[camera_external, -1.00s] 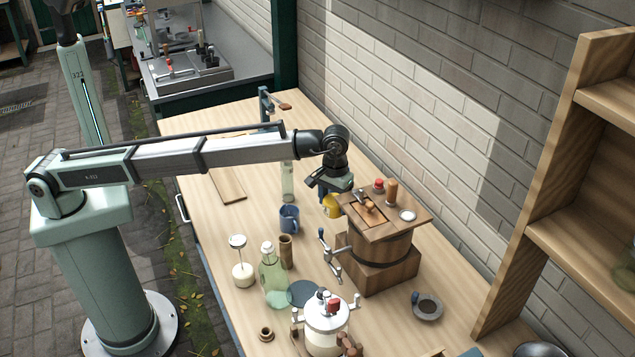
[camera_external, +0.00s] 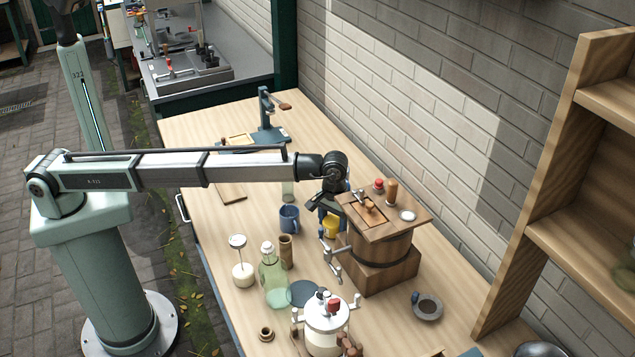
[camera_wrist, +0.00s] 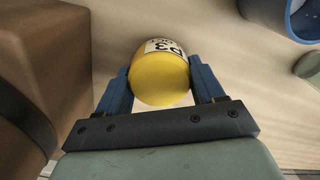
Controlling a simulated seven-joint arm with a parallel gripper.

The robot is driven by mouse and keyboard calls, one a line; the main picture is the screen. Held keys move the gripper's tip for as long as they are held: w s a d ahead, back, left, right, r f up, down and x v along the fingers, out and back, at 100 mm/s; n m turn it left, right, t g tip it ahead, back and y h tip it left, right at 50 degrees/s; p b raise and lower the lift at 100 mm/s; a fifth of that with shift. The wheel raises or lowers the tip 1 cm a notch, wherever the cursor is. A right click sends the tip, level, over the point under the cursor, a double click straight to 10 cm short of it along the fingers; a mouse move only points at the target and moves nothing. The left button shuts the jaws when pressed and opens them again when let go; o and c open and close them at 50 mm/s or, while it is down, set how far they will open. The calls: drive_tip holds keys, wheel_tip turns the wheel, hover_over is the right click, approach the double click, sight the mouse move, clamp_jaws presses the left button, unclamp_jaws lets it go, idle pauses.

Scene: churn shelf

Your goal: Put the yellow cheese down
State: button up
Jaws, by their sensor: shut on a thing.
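The yellow cheese (camera_external: 331,227) is a small rounded yellow piece with a white label carrying dark print, clearest in the wrist view (camera_wrist: 160,78). My gripper (camera_external: 332,213) is shut on it, with one blue finger on each side in the wrist view (camera_wrist: 162,82). The gripper points down just left of the wooden churn (camera_external: 382,252). The cheese is low over the wooden table (camera_external: 220,285). I cannot tell whether its underside touches the tabletop.
The blue mug (camera_external: 289,218) stands close to the left of the cheese. A brown wooden cylinder (camera_external: 286,252), a green glass bottle (camera_external: 272,280) and a white-filled jar (camera_external: 243,270) stand nearer the front. The churn's crank (camera_external: 331,258) sticks out in front of the cheese.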

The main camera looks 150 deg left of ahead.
sight(334, 221)
drive_tip(key=shift+f, duration=0.15)
drive_tip(key=o, duration=1.1)
drive_tip(key=shift+o, duration=0.2)
wheel_tip(334, 221, up, 12)
drive_tip(key=shift+r, duration=0.2)
